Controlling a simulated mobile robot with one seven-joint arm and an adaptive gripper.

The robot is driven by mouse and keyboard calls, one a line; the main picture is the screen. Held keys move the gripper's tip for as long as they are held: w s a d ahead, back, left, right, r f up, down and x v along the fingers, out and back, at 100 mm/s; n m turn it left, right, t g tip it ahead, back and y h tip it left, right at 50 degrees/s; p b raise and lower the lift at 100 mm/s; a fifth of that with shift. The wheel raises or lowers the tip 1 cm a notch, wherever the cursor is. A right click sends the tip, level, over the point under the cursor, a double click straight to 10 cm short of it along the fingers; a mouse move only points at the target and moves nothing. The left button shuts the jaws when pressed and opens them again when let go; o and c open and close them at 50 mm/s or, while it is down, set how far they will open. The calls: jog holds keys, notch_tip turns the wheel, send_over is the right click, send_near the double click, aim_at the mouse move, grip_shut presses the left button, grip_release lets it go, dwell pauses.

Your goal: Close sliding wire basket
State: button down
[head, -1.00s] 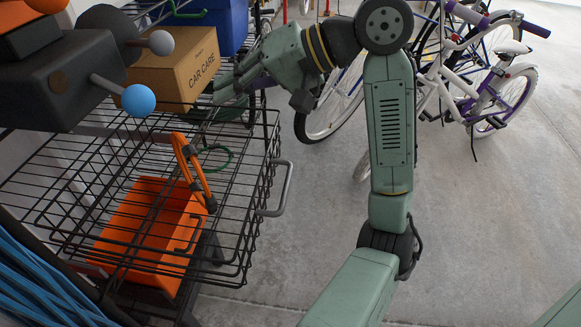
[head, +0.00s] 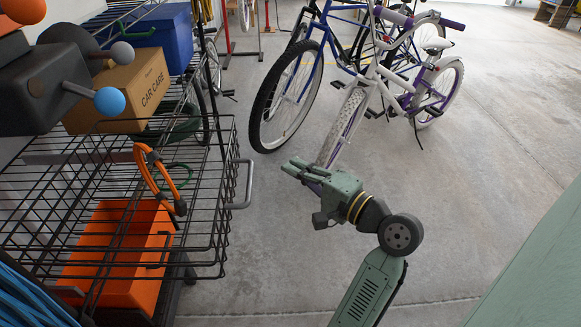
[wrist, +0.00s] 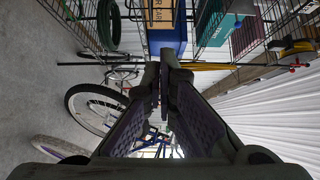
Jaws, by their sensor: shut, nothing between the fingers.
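The black sliding wire basket (head: 215,230) is pulled out of the rack at the left of the head view, with a grey handle (head: 243,184) on its right side. My gripper (head: 290,165) is to the right of the handle, over open floor, and does not touch the basket. Its fingers are shut and empty, and they also show shut in the wrist view (wrist: 160,75).
A cardboard CAR CARE box (head: 145,95), a blue bin (head: 165,35) and an orange toolbox (head: 120,262) are on or below the rack. A blue bicycle (head: 300,75) and a white and purple bicycle (head: 400,85) stand behind my gripper. The floor at right is clear.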

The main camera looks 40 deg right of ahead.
jog(key=p, duration=0.1)
send_near(238, 146)
jog(key=w+d, duration=0.2)
jog(key=w, duration=0.1)
jog(key=shift+w+a+p, duration=0.25)
jog(key=shift+w+a, duration=0.15)
jog(key=shift+a, duration=0.3)
jog(key=shift+w+a+p, duration=0.25)
jog(key=shift+w+a, duration=0.15)
jog(key=shift+a, duration=0.35)
